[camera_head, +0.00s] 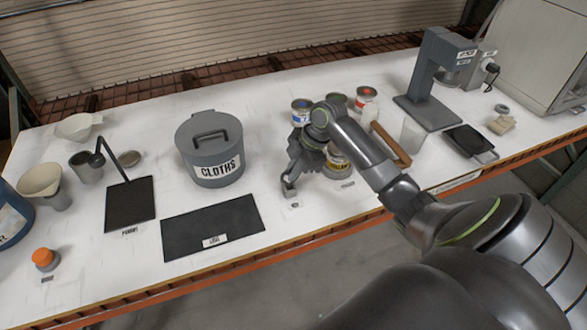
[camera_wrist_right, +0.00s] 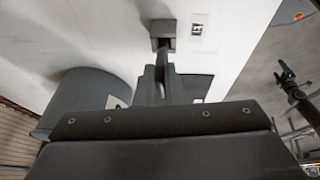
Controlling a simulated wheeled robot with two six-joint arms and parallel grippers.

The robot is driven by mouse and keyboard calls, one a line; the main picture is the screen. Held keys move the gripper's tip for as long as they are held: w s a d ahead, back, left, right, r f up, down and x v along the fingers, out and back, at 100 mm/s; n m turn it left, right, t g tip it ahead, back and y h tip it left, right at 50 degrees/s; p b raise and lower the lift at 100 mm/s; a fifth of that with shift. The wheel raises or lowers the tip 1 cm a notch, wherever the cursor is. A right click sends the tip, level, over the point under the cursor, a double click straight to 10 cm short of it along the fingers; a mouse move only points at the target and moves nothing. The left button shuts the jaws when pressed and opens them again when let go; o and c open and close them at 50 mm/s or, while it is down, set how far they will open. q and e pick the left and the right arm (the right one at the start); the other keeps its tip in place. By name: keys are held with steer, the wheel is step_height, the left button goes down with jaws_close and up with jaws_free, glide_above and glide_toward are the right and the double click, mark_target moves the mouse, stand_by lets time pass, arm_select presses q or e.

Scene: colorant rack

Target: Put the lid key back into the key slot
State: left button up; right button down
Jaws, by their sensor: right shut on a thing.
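My right gripper (camera_head: 293,174) reaches down over the table near its front edge, right of the cloths bin. In the right wrist view its fingers (camera_wrist_right: 162,82) are shut on a thin dark piece, the lid key (camera_wrist_right: 160,47), which is mostly hidden between them. The key's far end meets or overlaps a small grey block, the key slot (camera_wrist_right: 163,29). In the head view the block (camera_head: 289,191) sits just below the gripper. I cannot tell whether the key is inside the slot or only above it.
The cloths bin (camera_head: 212,150) and a dark mat (camera_head: 212,222) lie to the left. A small label (camera_wrist_right: 197,30) is beside the block. The table's front edge is near.

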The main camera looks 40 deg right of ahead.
steer(key=shift+f, duration=0.2)
steer(key=shift+r, duration=0.1)
steer(key=c, duration=1.5)
jaws_free()
steer(key=shift+o, duration=0.2)
steer(key=shift+r, duration=0.1)
steer(key=b+v, duration=0.3)
steer(key=v, duration=1.4)
steer(key=shift+r, duration=0.1)
